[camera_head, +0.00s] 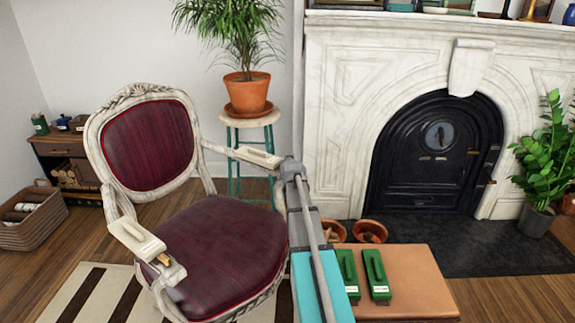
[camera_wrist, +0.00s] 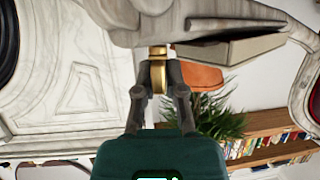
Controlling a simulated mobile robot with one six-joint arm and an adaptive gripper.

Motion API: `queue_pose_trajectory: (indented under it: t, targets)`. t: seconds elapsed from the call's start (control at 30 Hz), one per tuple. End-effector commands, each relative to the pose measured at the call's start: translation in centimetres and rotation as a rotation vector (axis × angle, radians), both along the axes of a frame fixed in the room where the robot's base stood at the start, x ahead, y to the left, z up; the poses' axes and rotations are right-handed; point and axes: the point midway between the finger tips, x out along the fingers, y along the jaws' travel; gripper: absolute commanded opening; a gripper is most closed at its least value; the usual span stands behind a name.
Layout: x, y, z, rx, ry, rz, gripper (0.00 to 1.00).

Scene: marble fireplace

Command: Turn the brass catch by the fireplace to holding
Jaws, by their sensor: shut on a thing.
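In the wrist view my gripper (camera_wrist: 158,78) is shut on a small brass catch (camera_wrist: 158,51). Its two fingers press on the catch from either side. The catch meets the underside of a pale carved piece (camera_wrist: 120,20), which looks like the chair's arm. A cream block (camera_wrist: 230,48) sits beside it. In the camera_head view my gripper and this catch are hidden behind my own arm, beside the chair's far armrest (camera_head: 225,151). The catch's setting cannot be read. The marble fireplace (camera_head: 340,120) with its black arched door (camera_head: 415,165) stands to the right.
The red chair (camera_head: 225,240) is close to my arm on the left. A potted plant (camera_head: 246,92) on a stool stands behind it. A brown bench (camera_head: 420,285) with green blocks (camera_head: 376,275) is at the front right. A leafy plant (camera_head: 545,150) is at far right.

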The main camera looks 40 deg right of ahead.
Motion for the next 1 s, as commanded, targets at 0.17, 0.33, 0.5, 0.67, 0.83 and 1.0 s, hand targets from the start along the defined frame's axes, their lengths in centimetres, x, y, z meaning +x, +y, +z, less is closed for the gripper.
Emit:
queue_pose_trajectory:
  t: [0.17,0.33,0.5,0.67,0.83,1.0]
  targets:
    - [0.04,-0.07,0.02,0.000,-0.001,0.056,0.00]
    - [0.04,-0.11,0.01,0.001,-0.001,0.110,0.00]
    - [0.08,-0.08,0.01,0.001,-0.001,0.165,0.00]
    - [0.06,-0.13,0.00,0.000,-0.001,0.216,0.00]
    - [0.09,-0.10,-0.01,0.000,0.001,0.275,0.00]
    - [0.11,-0.11,-0.01,-0.001,0.000,0.338,0.00]
